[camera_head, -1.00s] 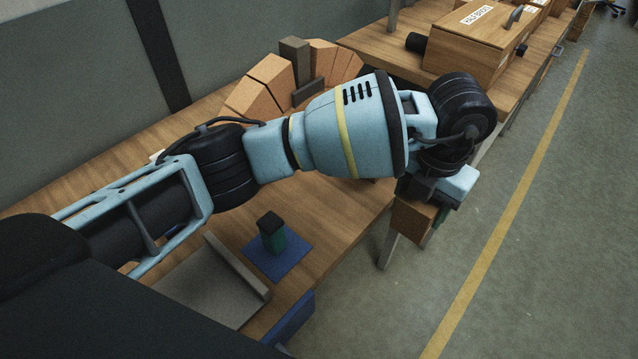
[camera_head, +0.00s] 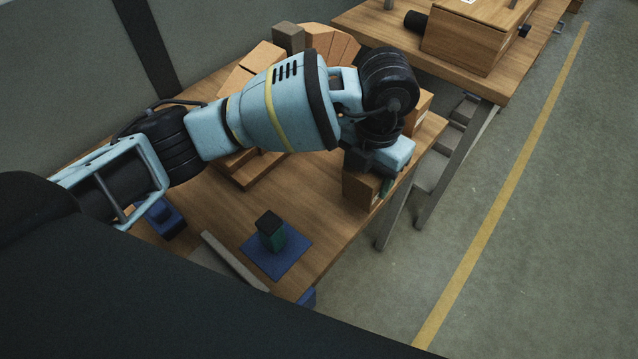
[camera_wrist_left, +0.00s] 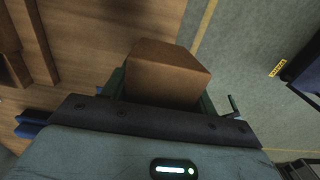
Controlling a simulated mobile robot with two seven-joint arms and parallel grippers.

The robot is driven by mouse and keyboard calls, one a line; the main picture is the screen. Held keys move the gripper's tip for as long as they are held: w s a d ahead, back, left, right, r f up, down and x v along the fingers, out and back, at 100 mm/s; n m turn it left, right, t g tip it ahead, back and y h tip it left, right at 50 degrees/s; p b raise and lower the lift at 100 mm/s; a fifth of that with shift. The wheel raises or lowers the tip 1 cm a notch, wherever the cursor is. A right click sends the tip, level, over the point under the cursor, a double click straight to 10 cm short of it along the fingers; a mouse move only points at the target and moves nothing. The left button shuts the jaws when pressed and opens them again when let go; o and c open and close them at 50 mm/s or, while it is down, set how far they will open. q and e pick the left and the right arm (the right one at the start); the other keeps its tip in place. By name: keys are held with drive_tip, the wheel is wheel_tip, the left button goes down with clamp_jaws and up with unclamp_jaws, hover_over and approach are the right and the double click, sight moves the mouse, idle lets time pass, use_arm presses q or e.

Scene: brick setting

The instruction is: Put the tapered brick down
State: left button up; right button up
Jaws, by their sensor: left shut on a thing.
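The tapered brick, a brown block (camera_head: 357,187), is held in my left gripper (camera_head: 372,188) by the right edge of the wooden table (camera_head: 225,205). In the left wrist view the brick (camera_wrist_left: 167,72) sits between the two green fingers (camera_wrist_left: 163,92), which are shut on it. The bench top shows to its left and the grey floor to its right. I cannot tell whether its underside touches the table. My right gripper is not in view.
Several orange wedge bricks (camera_head: 332,42) and a grey block (camera_head: 288,38) stand at the back, partly behind my arm. A dark green block (camera_head: 271,232) stands on a blue mat (camera_head: 293,262) at the front. A wooden box (camera_head: 462,45) sits on another table. Bare tabletop lies left of the brick.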

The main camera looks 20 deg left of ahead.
use_arm(q)
drive_tip(key=s+a+p, duration=0.1)
drive_tip(key=s+a, duration=0.1)
drive_tip(key=a, duration=0.5)
drive_tip(key=shift+f, duration=0.35)
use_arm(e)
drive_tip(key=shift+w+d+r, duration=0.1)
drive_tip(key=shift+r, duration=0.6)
use_arm(q)
drive_tip(key=shift+a, duration=0.15)
drive_tip(key=f, duration=0.3)
drive_tip(key=shift+s+a+f, duration=0.15)
drive_tip(key=shift+a+f, duration=0.05)
drive_tip(key=shift+a, duration=0.15)
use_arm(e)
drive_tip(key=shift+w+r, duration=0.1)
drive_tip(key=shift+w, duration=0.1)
use_arm(q)
drive_tip(key=shift+f, duration=0.3)
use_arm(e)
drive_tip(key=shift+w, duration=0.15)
use_arm(q)
drive_tip(key=o, duration=1.2)
drive_tip(key=shift+c, duration=0.2)
